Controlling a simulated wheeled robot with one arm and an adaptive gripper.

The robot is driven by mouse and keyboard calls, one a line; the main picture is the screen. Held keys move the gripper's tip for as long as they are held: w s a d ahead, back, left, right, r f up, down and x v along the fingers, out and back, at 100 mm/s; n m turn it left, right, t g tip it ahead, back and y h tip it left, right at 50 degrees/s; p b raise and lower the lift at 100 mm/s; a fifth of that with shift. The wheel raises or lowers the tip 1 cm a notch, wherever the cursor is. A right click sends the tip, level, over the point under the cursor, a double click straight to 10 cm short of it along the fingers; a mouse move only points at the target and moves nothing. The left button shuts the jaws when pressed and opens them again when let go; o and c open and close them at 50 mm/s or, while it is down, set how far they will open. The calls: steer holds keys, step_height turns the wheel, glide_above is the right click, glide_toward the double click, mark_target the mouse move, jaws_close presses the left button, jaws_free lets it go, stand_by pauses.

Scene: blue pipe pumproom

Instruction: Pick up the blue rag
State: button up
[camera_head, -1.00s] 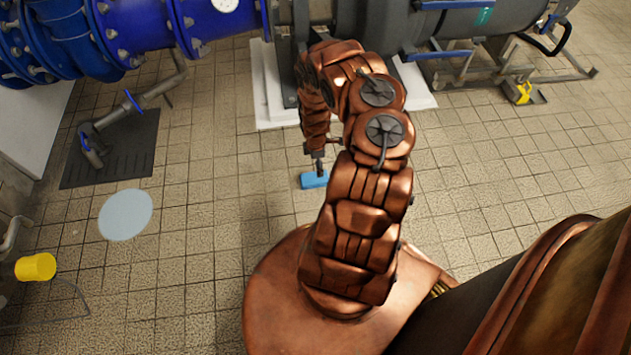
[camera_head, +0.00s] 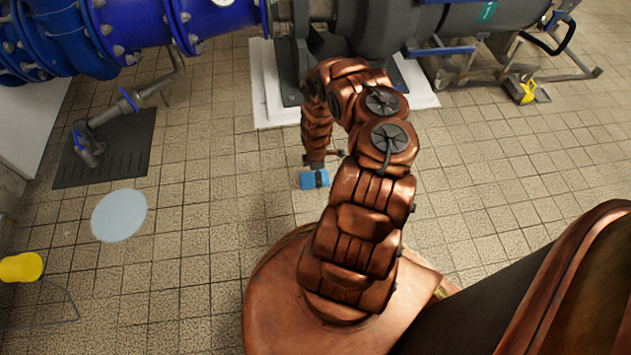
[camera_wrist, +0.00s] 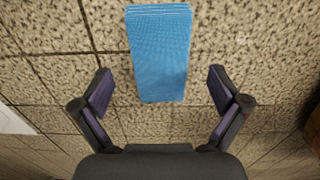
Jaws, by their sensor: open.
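The blue rag (camera_head: 308,180) is a small folded rectangle lying on the tiled floor. In the wrist view the rag (camera_wrist: 159,52) is at the top middle, its near end level with the gap between the fingertips. My gripper (camera_wrist: 160,82) is open and empty, one finger on each side of that gap, clear of the rag's sides. In the head view my gripper (camera_head: 316,178) points down at the rag and hides part of it. I cannot tell how high the fingertips are above the floor.
A pale blue disc (camera_head: 119,215) and a dark drain grate (camera_head: 104,150) lie on the left. A yellow bucket-like object (camera_head: 21,267) is at the left edge. The grey pump (camera_head: 440,30) stands on a white plinth (camera_head: 262,95) behind the rag.

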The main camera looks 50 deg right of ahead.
steer(key=shift+f+b, duration=0.9)
steer(key=shift+f, duration=0.6)
steer(key=shift+r, duration=0.1)
steer(key=c, duration=1.2)
steer(key=shift+c, duration=0.2)
steer(key=shift+r, duration=0.1)
